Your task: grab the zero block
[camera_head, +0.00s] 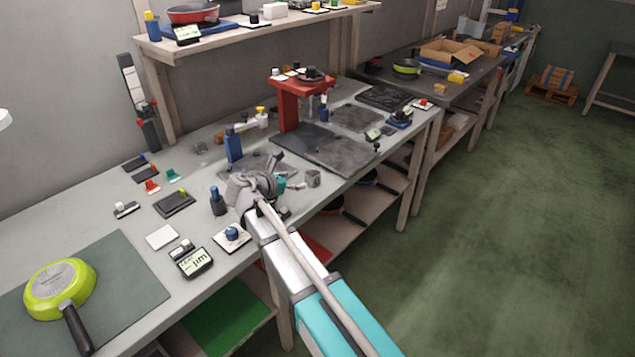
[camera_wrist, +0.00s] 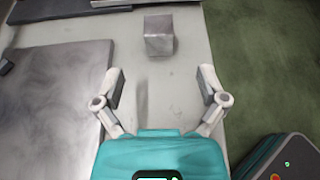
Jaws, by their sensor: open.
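The zero block appears to be the small grey metal cube (camera_wrist: 159,38) at the top centre of the wrist view. It rests on the pale bench top, just beyond the fingertips and roughly in line with the gap between them. In the head view the same cube (camera_head: 313,179) sits near the front edge of the bench, just right of my gripper's teal body. My gripper (camera_wrist: 161,86) is open and empty, its two fingers spread wide with bare bench between them. In the head view my arm partly hides the gripper, and its fingertips are hard to make out.
A dark metal plate (camera_wrist: 50,105) lies left of the gripper in the wrist view. The bench edge and green floor (camera_wrist: 262,60) are on the right. In the head view, a red press (camera_head: 300,97) stands behind the cube and a blue-based clamp (camera_head: 234,148) behind my gripper.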

